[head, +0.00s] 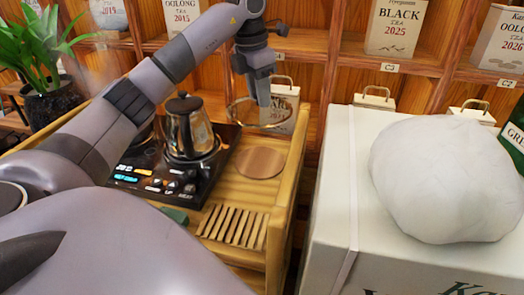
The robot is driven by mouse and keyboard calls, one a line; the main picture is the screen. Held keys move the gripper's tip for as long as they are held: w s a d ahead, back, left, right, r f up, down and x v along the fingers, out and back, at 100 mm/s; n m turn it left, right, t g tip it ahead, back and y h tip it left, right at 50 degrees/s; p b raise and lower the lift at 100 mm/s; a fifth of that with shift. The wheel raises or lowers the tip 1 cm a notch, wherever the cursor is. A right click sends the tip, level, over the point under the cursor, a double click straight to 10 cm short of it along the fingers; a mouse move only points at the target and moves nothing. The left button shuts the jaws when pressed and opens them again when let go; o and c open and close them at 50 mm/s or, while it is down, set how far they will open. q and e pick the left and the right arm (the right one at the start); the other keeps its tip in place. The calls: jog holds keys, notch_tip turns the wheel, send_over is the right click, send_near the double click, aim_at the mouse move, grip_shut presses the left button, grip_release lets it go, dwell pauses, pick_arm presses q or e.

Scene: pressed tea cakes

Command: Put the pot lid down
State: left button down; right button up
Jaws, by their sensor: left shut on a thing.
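My left gripper (263,100) is shut on what looks like the pot lid (236,113), a see-through disc with a brownish rim. It is held in the air above the back part of the wooden tea stand (283,183), behind a round wooden disc (260,162). The lid's knob is hidden by the fingers. A kettle (182,133) with a dark lid and handle stands on a black panel (190,185) left of the disc. Part of a glass vessel shows behind my left arm, too hidden to tell. My right gripper is not in view.
A slatted wooden rack (232,226) lies in front of the disc. The disc's top is bare. A large white box (330,215) carrying a pale round lump (447,178) stands at the right. Shelves with tea packages (398,26) and a plant (45,60) are behind.

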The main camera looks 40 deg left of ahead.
aim_at(253, 106)
pick_arm(q)
notch_tip(253, 106, down, 11)
jog(key=shift+r+b, duration=0.1)
jog(key=shift+b, duration=0.25)
jog(key=shift+f, duration=2.25)
jog(key=shift+f, duration=0.15)
jog(key=c, duration=0.8)
grip_release()
jog(key=r, duration=0.3)
jog(key=s+r, duration=0.1)
jog(key=r, duration=0.7)
jog(key=shift+s+a+r, duration=0.1)
jog(key=shift+s+a, duration=0.1)
jog(key=shift+s+r+p, duration=0.1)
jog(key=shift+r+p, duration=0.2)
jog(key=shift+r, duration=0.2)
